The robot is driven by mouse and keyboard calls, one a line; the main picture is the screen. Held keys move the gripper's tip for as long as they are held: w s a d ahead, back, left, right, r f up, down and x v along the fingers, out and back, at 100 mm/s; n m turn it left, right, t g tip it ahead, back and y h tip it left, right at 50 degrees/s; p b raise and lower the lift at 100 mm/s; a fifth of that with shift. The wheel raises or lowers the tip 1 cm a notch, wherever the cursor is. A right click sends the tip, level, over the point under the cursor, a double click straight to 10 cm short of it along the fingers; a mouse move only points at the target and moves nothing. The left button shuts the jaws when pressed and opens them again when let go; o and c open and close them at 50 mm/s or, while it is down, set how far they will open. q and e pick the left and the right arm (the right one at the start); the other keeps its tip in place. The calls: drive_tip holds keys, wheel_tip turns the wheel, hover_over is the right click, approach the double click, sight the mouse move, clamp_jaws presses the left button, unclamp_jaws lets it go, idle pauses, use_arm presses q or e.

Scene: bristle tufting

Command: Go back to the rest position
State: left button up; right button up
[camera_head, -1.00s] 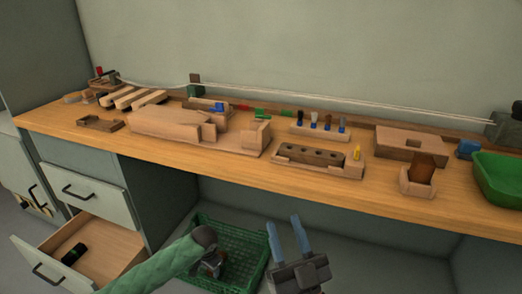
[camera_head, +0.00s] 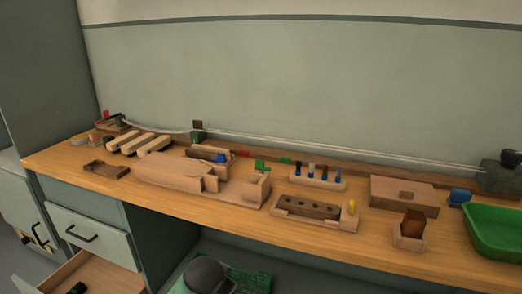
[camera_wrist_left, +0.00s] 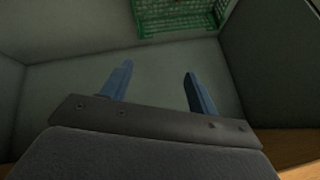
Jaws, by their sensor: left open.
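My left gripper (camera_wrist_left: 158,85) shows in the left wrist view with its two blue fingers apart and nothing between them. It hangs over the grey floor under the bench, with the green crate (camera_wrist_left: 180,28) beyond its fingertips. No gripper shows in the head view. My right gripper is not in view.
The wooden workbench (camera_head: 180,208) carries a large wooden fixture (camera_head: 165,178), a block with holes (camera_head: 306,207), a rack of tufts (camera_head: 318,181) and a green tray (camera_head: 497,232). An open drawer (camera_head: 85,272) juts out at lower left.

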use_arm(q)
drive_tip(key=s+a+r+n+g+p, duration=0.1)
drive_tip(key=s+r+n+p, duration=0.1)
drive_tip(key=s+r+p, duration=0.4)
drive_tip(key=s+a+r+n+p, duration=0.15)
drive_tip(key=s+p, duration=0.25)
drive_tip(key=s, duration=0.5)
drive_tip(key=s+n+g+p, duration=0.1)
drive_tip(key=s+g+p, duration=0.2)
drive_tip(key=s+p, duration=0.6)
drive_tip(key=s+f, duration=0.1)
drive_tip(key=s, duration=0.7)
drive_tip(key=shift+s+g+h, duration=0.2)
drive_tip(key=shift+g+h, duration=0.2)
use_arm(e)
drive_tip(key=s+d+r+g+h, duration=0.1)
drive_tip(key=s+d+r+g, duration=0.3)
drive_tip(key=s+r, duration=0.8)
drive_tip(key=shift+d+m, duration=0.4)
